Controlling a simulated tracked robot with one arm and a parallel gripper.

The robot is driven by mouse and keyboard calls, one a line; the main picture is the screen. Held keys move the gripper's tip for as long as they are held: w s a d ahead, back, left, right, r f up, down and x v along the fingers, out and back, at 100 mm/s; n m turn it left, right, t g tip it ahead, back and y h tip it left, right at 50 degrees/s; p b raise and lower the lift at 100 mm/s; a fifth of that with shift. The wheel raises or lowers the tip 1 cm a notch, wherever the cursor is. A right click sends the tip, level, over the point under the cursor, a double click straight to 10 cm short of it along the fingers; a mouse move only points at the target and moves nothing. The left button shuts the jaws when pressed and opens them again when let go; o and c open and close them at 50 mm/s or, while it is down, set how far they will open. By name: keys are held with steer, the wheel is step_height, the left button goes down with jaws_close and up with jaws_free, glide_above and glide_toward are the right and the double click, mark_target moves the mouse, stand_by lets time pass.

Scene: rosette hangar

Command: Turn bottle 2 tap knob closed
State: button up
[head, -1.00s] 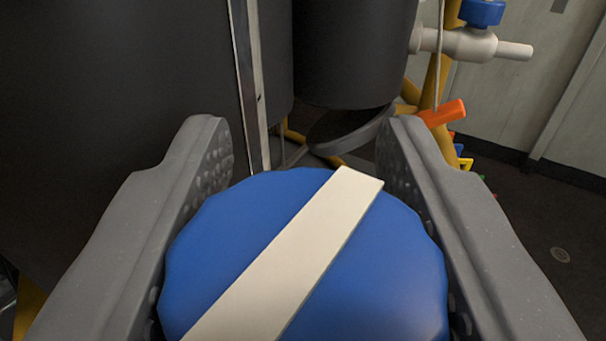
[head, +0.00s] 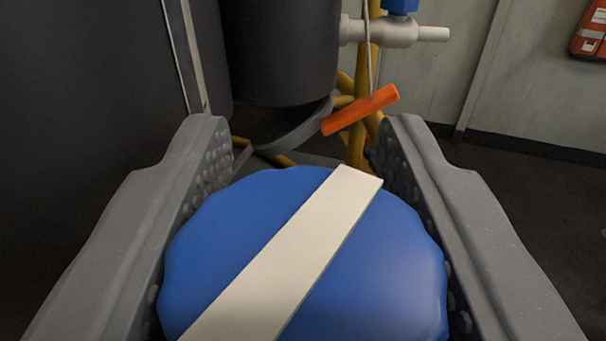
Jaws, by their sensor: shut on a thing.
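A blue round tap knob (head: 240,235) with a cream stripe (head: 285,255) across its top fills the lower middle of the head view. The stripe runs slantwise, from lower left to upper right. My gripper (head: 300,185) has one grey finger on each side of the knob and is shut on it. The tap body below the knob is hidden. I see no number marking which bottle it belongs to.
Large dark tanks (head: 280,50) stand ahead and to the left. Another white tap (head: 395,32) with a blue knob (head: 399,6) is beyond. An orange handle (head: 360,110) hangs on a cord near a yellow frame (head: 357,145). A red box (head: 590,38) is on the wall.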

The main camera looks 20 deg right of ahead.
stand_by(0.4)
steer(key=o, duration=1)
steer(key=b+v, duration=0.2)
steer(key=v, duration=1.2)
steer(key=shift+w, duration=0.1)
